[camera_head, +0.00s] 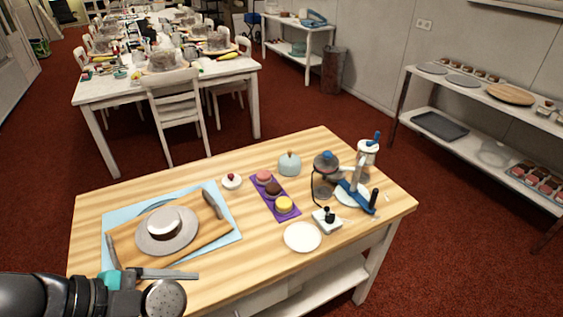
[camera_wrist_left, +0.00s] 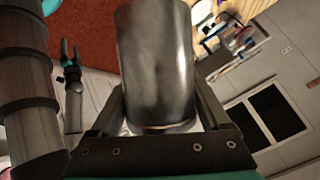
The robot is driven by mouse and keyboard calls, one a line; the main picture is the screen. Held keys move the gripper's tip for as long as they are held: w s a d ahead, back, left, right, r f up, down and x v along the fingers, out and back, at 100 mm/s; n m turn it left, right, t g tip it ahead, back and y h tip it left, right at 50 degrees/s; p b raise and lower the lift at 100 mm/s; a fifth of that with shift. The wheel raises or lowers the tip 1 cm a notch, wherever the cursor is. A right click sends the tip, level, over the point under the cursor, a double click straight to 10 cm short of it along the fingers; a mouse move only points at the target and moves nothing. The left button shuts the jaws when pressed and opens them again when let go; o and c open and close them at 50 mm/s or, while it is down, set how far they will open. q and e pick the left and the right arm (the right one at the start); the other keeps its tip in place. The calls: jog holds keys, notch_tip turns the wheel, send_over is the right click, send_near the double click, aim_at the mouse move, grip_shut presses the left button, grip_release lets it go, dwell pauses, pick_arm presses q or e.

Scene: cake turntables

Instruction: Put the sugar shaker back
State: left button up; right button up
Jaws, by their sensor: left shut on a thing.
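The sugar shaker (camera_head: 165,299) shows its round perforated metal lid at the bottom left of the head view. It is held just off the near left edge of the wooden table (camera_head: 215,290). My left gripper (camera_head: 143,297) is shut on it. In the left wrist view the shaker (camera_wrist_left: 157,65) is a plain grey metal cylinder between the two fingers of my left gripper (camera_wrist_left: 157,118). My right gripper (camera_wrist_left: 70,62) is small at the left of the wrist view, with its fingers apart and nothing seen between them. It is not in the head view.
A blue mat (camera_head: 228,222) bears a wooden board with a grey round plate and small white cake. A spatula (camera_head: 168,274) lies near the shaker. A purple tray (camera_head: 268,204) of cakes, a white plate (camera_head: 302,237) and a blue-handled device (camera_head: 355,194) stand farther right. Front-middle tabletop is clear.

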pick_arm(q)
jog(key=w+a+r+n+t+y+b, duration=0.1)
jog(key=w+a+n+t+y+b, duration=0.3)
jog(key=w+n, duration=0.6)
jog(key=shift+w+d+r+n+t+y+b, duration=0.1)
jog(key=shift+w+d+r+n+y+b, duration=0.15)
jog(key=shift+w+d+y+b, duration=0.4)
jog(key=shift+w+d+r+n+t+y+b, duration=0.15)
jog(key=shift+w+d+n+y+b, duration=0.25)
jog(key=shift+d+y, duration=0.45)
jog(key=shift+w+d+r+n+t+y+b, duration=0.1)
jog(key=shift+w+d+r+n+y+b, duration=0.15)
jog(key=shift+w+d+y+b, duration=0.45)
pick_arm(e)
jog(key=s+a+f, duration=0.1)
jog(key=s+f, duration=0.2)
jog(key=f, duration=0.4)
jog(key=shift+f+m+g, duration=0.2)
jog(key=shift+m+g, duration=0.1)
jog(key=shift+g, duration=0.1)
pick_arm(q)
jog(key=shift+s+d, duration=0.15)
jog(key=shift+s, duration=0.05)
